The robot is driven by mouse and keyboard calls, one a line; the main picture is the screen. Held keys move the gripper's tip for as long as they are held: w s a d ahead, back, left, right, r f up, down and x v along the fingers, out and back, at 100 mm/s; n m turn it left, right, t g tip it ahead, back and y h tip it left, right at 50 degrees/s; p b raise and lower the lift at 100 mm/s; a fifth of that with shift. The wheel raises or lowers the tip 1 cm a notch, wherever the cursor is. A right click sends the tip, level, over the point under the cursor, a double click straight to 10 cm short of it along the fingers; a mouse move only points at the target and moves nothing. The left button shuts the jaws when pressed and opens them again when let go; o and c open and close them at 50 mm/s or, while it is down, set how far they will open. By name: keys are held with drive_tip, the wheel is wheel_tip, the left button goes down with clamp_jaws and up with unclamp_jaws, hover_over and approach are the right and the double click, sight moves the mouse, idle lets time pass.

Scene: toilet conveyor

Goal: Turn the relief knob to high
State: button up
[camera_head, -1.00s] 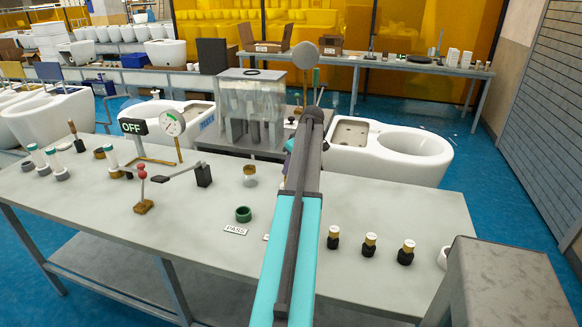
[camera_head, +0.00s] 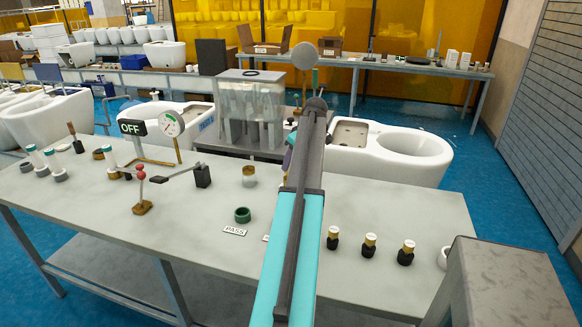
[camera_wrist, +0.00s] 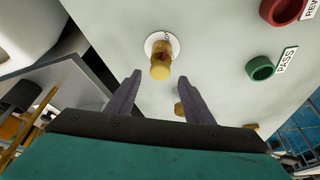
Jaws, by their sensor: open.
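In the wrist view a brass knob (camera_wrist: 160,64) stands on a round white dial plate with small dark lettering, too small to read. I take it for the relief knob. It seems to be the brass piece with a pale base (camera_head: 249,176) on the bench in the head view. My gripper (camera_wrist: 158,80) is open, its two purple fingers pointing toward the knob, one to each side below it in the picture. The fingers look empty, and I cannot tell whether they touch the knob. In the head view my arm hides most of the gripper.
The grey bench (camera_head: 120,215) carries a green ring (camera_head: 242,214) by a PASS label, a red-balled lever (camera_head: 140,174), a gauge (camera_head: 171,123) and an OFF sign (camera_head: 132,127). Several black-and-brass fittings (camera_head: 369,245) stand to the right. A clear tank (camera_head: 252,105) stands behind.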

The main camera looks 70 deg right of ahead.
drive_tip(key=b+v, duration=0.1)
drive_tip(key=v, duration=0.9)
drive_tip(key=shift+r+b, duration=0.25)
drive_tip(key=shift+b, duration=0.05)
drive_tip(key=shift+s, duration=0.1)
